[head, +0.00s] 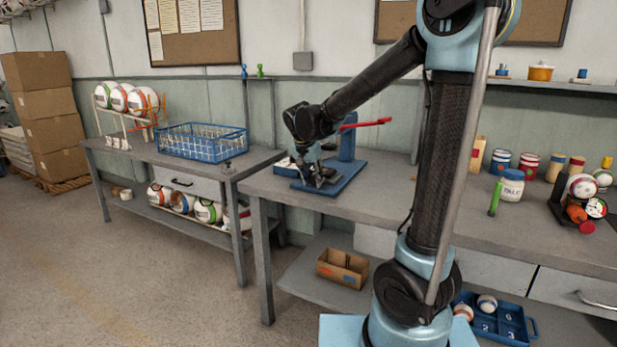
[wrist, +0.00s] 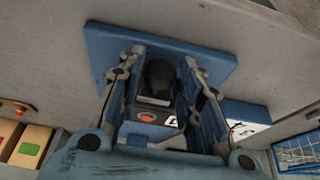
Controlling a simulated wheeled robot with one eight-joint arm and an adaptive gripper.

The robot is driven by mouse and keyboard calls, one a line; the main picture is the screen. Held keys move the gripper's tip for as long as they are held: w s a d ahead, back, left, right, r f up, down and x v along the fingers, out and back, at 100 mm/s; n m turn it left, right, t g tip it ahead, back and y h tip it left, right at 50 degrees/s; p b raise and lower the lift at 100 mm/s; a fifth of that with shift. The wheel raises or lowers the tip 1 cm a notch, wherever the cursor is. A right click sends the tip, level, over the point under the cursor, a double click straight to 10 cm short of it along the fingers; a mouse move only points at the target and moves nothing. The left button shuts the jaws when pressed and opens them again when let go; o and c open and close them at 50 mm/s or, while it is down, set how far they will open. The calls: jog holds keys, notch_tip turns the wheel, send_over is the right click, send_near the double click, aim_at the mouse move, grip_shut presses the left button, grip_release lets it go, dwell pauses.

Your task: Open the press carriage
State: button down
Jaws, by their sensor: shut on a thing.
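The blue press stands on the left part of the long workbench, with its flat base (head: 345,186), upright column (head: 347,143) and red lever (head: 366,123). My gripper (head: 322,180) is low over the left part of the base. In the wrist view, the blue base plate (wrist: 108,45) lies beyond the fingers. My gripper (wrist: 163,62) has its fingers on both sides of a dark rounded handle (wrist: 158,76), shut on it. The handle sits by a pale block, apparently on the press carriage. My wrist and fingers hide most of the carriage in the head view.
A blue wire basket (head: 202,142) stands on the left table. A cardboard box (head: 342,268) is on the shelf below. Bench top right of the press is clear.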

jog(key=shift+s+a, duration=0.1)
jog(key=shift+a, duration=0.05)
jog(key=c, duration=1.3)
grip_release()
jog(key=shift+r, duration=0.1)
jog(key=v, duration=1.1)
jog(key=shift+s+r, duration=0.15)
jog(key=shift+r, duration=0.15)
